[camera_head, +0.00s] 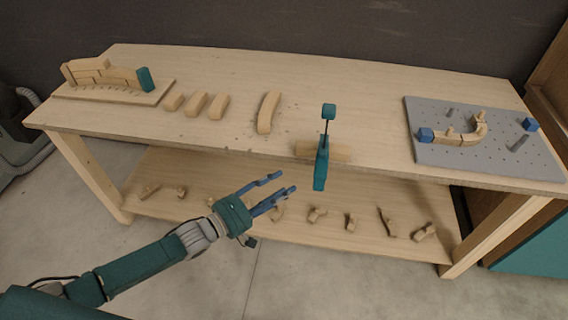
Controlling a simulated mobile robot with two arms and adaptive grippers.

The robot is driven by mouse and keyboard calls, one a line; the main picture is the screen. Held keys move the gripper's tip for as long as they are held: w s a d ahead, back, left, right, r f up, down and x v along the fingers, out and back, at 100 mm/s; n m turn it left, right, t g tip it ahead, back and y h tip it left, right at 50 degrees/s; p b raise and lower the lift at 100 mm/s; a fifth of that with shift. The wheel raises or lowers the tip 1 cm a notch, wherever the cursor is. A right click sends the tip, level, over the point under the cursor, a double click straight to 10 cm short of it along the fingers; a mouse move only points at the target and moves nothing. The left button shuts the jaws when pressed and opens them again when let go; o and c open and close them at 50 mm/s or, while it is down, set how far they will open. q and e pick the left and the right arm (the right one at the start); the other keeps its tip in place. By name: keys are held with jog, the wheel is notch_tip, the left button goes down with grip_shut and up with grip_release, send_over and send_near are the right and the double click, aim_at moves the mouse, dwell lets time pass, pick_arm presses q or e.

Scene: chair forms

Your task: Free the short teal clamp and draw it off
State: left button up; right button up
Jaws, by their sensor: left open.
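A teal clamp (321,166) with a dark bar and a teal end piece sits at the front edge of the workbench (360,90), across a short wooden piece (340,153). Another teal block-like piece (145,79) stands at the right end of the wooden assembly at the far left; I cannot tell whether it is a clamp. My left gripper (277,189) has blue fingers and is open and empty. It is in front of the bench, below and left of the clamp, apart from it. My right gripper is not in view.
A grey pegboard (470,168) at the right holds a curved wooden form and blue blocks. Loose wooden blocks (196,104) and a curved piece (268,112) lie left of the clamp. The lower shelf (250,170) carries several wooden scraps.

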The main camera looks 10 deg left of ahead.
pick_arm(q)
jog(key=h, duration=0.1)
send_near(319, 158)
jog(key=a+f, duration=0.1)
jog(key=shift+n+h, duration=0.4)
jog(key=b+x, duration=0.3)
jog(key=x, duration=0.6)
jog(key=shift+w+d+f, duration=0.1)
jog(key=shift+d+f, duration=0.05)
jog(key=shift+d, duration=0.2)
jog(key=shift+w+d, duration=0.35)
